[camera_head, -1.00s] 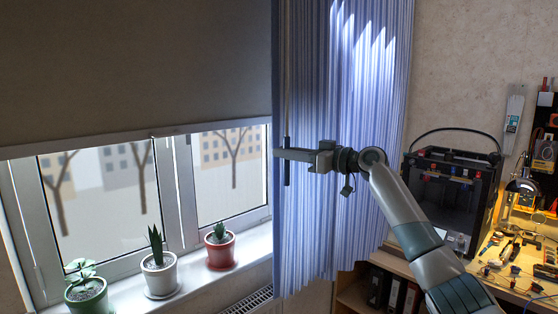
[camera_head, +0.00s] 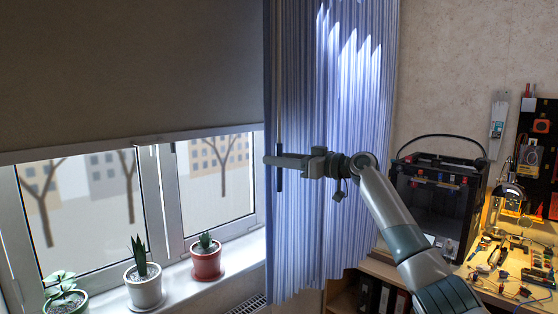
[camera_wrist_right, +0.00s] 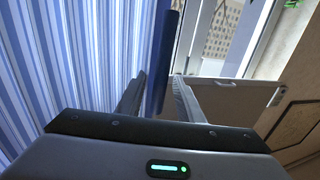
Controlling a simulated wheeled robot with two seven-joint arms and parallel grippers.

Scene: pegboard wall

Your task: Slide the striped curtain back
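The blue-and-white striped curtain (camera_head: 330,220) hangs bunched in narrow folds at the right side of the window. A thin rod with a dark blue handle (camera_head: 279,180) hangs at its left edge. My right gripper (camera_head: 275,160) reaches in from the right, in front of the curtain, at the handle's height. In the right wrist view, the handle (camera_wrist_right: 163,60) stands between the two fingers (camera_wrist_right: 160,85), with narrow gaps seen on both sides. The gripper looks open around it. My left gripper is not in view.
A grey blind (camera_head: 130,70) covers the window's upper part. Potted plants stand on the sill (camera_head: 190,285), including a red pot (camera_head: 207,263) nearest the curtain. A black 3D printer (camera_head: 437,205) and a cluttered workbench (camera_head: 500,285) are at the right.

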